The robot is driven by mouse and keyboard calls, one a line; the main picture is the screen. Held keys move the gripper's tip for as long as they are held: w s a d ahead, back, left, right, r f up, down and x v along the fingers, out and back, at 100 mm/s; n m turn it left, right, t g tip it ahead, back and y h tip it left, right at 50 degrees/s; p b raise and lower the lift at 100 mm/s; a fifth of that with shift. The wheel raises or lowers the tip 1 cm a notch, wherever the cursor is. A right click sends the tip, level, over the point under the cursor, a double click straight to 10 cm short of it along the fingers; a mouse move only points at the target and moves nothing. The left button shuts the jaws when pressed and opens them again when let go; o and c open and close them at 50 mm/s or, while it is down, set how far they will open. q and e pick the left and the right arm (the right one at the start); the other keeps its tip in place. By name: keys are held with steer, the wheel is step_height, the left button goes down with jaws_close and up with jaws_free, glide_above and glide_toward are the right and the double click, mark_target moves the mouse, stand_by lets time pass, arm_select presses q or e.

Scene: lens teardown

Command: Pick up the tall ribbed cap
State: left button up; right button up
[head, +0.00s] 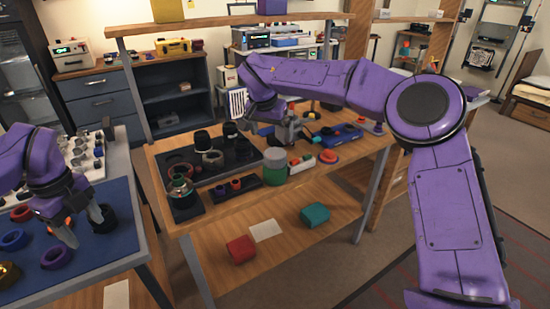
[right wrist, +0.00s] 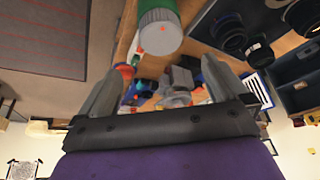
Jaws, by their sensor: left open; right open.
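A tall dark cylinder (head: 104,219), which looks like the ribbed cap, stands upright on the blue mat (head: 125,245) at the left; its ribs are too small to make out. My left gripper (head: 84,226) is open just left of it, with one fingertip close to or touching its near side; I cannot tell which. My right gripper (head: 291,132) is open over the back of the wooden bench. In the right wrist view its spread fingers (right wrist: 166,72) have nothing between them.
Coloured rings, including a blue one (head: 13,240) and a purple one (head: 57,257), lie on the mat. A green jar (head: 275,165) stands on the wooden bench near a dark tray (head: 218,177) with lens parts. A gap separates the two tables.

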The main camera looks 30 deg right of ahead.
mark_target(276, 152)
steer(key=x, duration=1.2)
steer(key=shift+w, duration=0.25)
steer(key=shift+s+r, duration=0.1)
steer(key=shift+r, duration=0.05)
steer(key=c, duration=0.9)
